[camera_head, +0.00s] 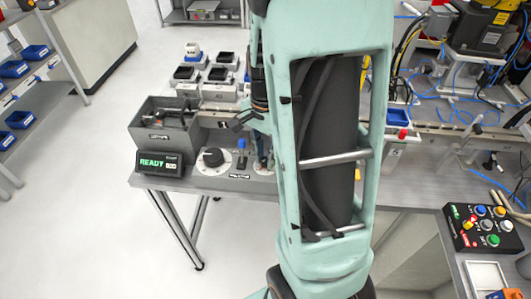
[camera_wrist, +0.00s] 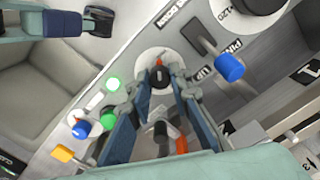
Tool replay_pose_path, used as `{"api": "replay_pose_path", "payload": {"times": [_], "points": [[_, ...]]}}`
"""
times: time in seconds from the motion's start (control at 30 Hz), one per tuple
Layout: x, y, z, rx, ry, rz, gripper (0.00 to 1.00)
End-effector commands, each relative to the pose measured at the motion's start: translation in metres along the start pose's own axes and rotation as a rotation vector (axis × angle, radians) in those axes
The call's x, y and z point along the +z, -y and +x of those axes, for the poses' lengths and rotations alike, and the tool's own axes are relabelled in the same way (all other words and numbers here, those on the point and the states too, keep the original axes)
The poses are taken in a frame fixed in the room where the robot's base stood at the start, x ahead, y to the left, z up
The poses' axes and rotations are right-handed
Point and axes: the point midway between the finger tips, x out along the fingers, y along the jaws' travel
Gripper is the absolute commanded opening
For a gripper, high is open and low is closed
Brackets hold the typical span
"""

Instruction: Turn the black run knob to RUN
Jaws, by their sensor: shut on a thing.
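The black run knob (camera_wrist: 159,77) sits on a round white dial in the middle of the wrist view, with a small red mark at its top end. My gripper (camera_wrist: 161,84) has its two fingers on either side of this knob and is shut on it. The fingers partly cover the dial, and I cannot read a RUN label. In the head view my gripper (camera_head: 264,160) is down at the panel right of the blue-tipped lever, partly hidden by my arm.
A blue-tipped lever (camera_wrist: 230,67) stands close to my right finger in the wrist view. Another black knob (camera_head: 213,157) on a white dial lies left of it in the head view. A READY display (camera_head: 159,163) and grey bin (camera_head: 146,112) stand further left.

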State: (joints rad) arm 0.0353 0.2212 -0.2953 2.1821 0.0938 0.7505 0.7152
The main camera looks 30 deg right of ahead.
Motion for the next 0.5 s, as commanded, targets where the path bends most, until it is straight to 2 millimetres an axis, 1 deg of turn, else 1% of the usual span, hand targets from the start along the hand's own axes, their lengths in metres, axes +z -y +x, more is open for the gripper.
{"api": "replay_pose_path", "payload": {"times": [0.2, 0.5], "points": [[-0.0009, 0.0005, -0.0014, -0.002, -0.002, 0.068, 0.0], [-0.001, 0.0007, -0.0009, -0.003, -0.002, 0.093, 0.0]]}}
